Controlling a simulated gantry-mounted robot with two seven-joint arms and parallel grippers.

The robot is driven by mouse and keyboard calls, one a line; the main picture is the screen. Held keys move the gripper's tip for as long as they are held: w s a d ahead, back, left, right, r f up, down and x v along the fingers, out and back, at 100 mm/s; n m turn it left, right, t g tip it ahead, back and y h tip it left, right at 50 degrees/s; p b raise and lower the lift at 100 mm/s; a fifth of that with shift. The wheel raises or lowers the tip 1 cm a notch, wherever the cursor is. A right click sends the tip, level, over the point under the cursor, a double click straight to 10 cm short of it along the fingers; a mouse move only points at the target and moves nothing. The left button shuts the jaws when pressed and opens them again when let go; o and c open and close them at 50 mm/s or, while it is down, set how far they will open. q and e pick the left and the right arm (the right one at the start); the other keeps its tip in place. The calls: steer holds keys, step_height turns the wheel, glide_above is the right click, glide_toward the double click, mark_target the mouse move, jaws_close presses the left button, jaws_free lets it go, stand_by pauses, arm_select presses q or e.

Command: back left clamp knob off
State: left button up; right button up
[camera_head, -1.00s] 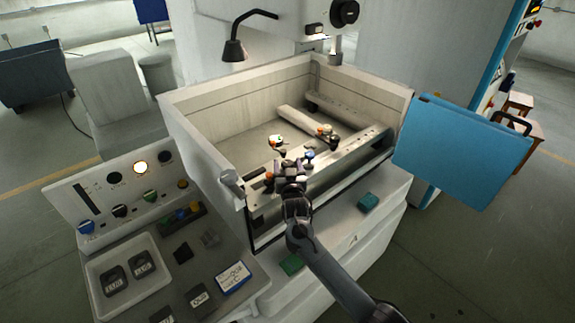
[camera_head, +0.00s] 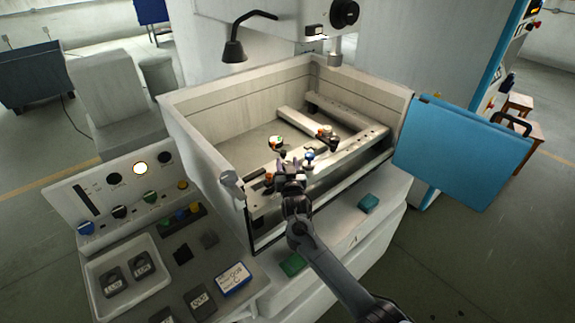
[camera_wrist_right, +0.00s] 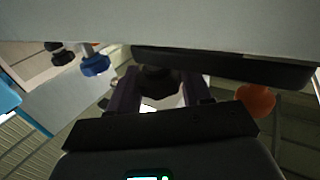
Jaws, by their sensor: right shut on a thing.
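My right gripper (camera_head: 291,166) is over the front rail of the machine tank. In the right wrist view its two purple fingers (camera_wrist_right: 160,92) are shut on a dark knob (camera_wrist_right: 160,80), which they partly hide. A blue knob (camera_head: 309,154) stands just right of the gripper; a blue knob also shows in the wrist view (camera_wrist_right: 96,66). An orange knob (camera_head: 268,177) is left of the gripper. A clamp with a pale, orange-marked top (camera_head: 276,141) stands behind the gripper, and a similar one (camera_head: 325,132) is farther right. My left gripper is not in view.
The tank wall (camera_head: 205,105) rises at the left and back. A blue door panel (camera_head: 462,150) stands at the right. A control panel (camera_head: 135,190) and a white tray with dark parts (camera_head: 98,270) are at the left. A grey wrist-view bar (camera_wrist_right: 200,25) is close above the fingers.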

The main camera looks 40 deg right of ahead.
steer(key=shift+d+n+t+y+p, duration=0.1)
steer(key=shift+n+t+y+p, duration=0.35)
steer(key=shift+y, duration=0.25)
steer(key=n+t+y, duration=0.1)
steer(key=n+y, duration=0.1)
steer(key=y, duration=0.1)
steer(key=shift+p, duration=0.35)
steer(key=n+y, duration=0.2)
steer(key=shift+t+y, duration=0.25)
steer(key=shift+y, duration=0.05)
steer(key=n+y+b, duration=0.1)
steer(key=n+y, duration=0.1)
steer(key=y, duration=0.1)
steer(key=shift+f, duration=0.1)
steer(key=n+y+b, duration=0.2)
steer(key=y+b, duration=0.1)
steer(key=n+g+y+b, duration=0.1)
steer(key=n+y+b, duration=0.1)
steer(key=y+b, duration=0.1)
steer(key=shift+f+y+b, duration=0.15)
steer(key=shift+y+b, duration=0.2)
steer(key=shift+y, duration=0.05)
steer(key=shift+r+n+g+y+b, duration=0.2)
steer(key=shift+n+g+y+b, duration=0.55)
steer(key=shift+b, duration=0.3)
